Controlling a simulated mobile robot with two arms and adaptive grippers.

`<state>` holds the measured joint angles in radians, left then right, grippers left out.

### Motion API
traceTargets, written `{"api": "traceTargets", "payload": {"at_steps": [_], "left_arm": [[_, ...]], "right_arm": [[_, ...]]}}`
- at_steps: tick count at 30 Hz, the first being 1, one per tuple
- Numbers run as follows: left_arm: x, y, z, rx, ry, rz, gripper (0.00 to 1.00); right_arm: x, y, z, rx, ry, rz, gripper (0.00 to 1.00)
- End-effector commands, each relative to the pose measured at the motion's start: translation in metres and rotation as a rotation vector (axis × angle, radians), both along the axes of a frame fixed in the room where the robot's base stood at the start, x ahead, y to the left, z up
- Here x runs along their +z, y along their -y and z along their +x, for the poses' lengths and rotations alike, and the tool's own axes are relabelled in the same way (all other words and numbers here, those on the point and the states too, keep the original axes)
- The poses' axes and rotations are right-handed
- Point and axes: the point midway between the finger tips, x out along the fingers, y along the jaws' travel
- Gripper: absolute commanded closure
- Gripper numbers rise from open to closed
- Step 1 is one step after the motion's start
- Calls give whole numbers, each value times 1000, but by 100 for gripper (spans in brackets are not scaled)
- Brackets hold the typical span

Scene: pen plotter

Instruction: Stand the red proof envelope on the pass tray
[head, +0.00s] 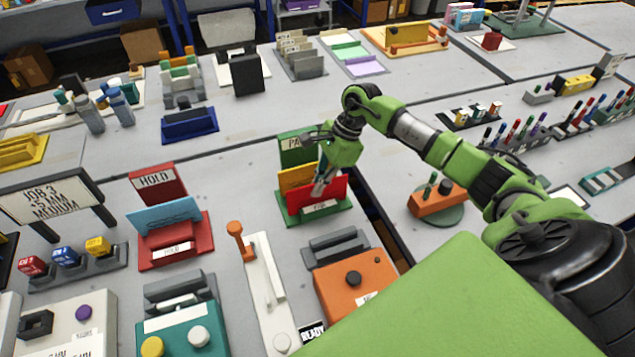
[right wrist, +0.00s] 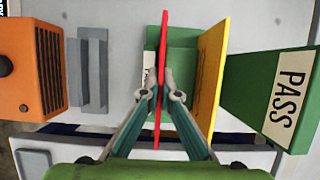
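The red proof envelope (head: 330,187) stands upright at the green pass tray (head: 292,219), behind its front label. In the right wrist view the red envelope (right wrist: 163,40) shows edge-on as a thin strip over the tray (right wrist: 183,62). My right gripper (head: 320,188) is at its upper edge. In the wrist view the gripper (right wrist: 162,94) has a fingertip close against each face, apparently shut on it. Whether the envelope's lower edge touches the tray floor is hidden. A yellow envelope (head: 291,178) stands behind it, before the green PASS board (head: 292,150). My left gripper is not in view.
A red HOLD tray (head: 203,245) with a blue envelope (head: 165,215) stands to the left. A grey slotted holder (head: 335,246) and an orange box (head: 340,293) are in front. A table gap (head: 385,215) runs to the right, with an orange block (head: 437,200) beyond.

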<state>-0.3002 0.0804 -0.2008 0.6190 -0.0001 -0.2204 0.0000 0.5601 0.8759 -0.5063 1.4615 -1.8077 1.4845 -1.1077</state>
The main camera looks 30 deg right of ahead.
Motion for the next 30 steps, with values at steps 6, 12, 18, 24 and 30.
{"api": "traceTargets", "payload": {"at_steps": [6, 12, 18, 24, 30], "left_arm": [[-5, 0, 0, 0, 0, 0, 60], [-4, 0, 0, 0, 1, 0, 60], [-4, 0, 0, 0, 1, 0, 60], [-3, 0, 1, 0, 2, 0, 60], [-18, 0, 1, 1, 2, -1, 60]], "right_arm": [[-3, 0, 0, 0, 1, 0, 100], [-3, 0, 0, 0, 1, 0, 79], [-3, 0, 0, 0, 0, 0, 79], [4, 2, 0, -1, 2, -2, 79], [37, 18, -2, -1, 5, -4, 79]]}}
